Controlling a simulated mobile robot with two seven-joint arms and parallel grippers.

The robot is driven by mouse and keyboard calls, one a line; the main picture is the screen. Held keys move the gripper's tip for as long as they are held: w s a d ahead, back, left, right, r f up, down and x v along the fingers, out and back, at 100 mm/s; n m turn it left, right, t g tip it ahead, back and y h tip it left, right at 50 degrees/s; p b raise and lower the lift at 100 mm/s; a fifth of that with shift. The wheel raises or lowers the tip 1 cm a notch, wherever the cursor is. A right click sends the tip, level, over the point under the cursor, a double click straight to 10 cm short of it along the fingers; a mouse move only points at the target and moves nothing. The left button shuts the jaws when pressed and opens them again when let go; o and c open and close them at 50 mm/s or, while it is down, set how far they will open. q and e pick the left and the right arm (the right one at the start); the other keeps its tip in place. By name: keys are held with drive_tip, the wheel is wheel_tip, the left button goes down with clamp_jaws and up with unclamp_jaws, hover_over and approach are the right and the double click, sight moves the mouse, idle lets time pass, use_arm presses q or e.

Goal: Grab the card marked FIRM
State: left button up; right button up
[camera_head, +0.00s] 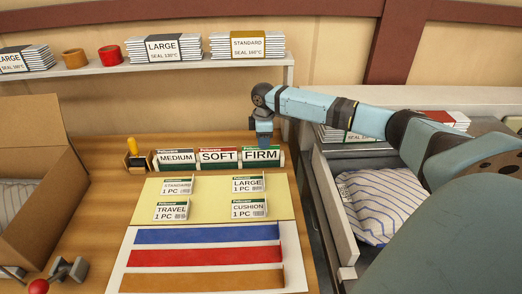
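The FIRM card (261,155) is white with black lettering and a green top strip. My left gripper is not in view.
Small labels lie on a yellow mat (213,187) in front, with coloured strips nearer. A shelf (180,66) holds stacked packs behind. A striped pillow (378,205) lies in a bin at right; an open carton (45,170) is left.

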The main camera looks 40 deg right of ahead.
sight(261, 156)
drive_tip(key=f, duration=0.4)
drive_tip(key=shift+a+f, duration=0.1)
drive_tip(key=shift+a, duration=0.1)
drive_tip(key=shift+c, duration=0.5)
clamp_jaws()
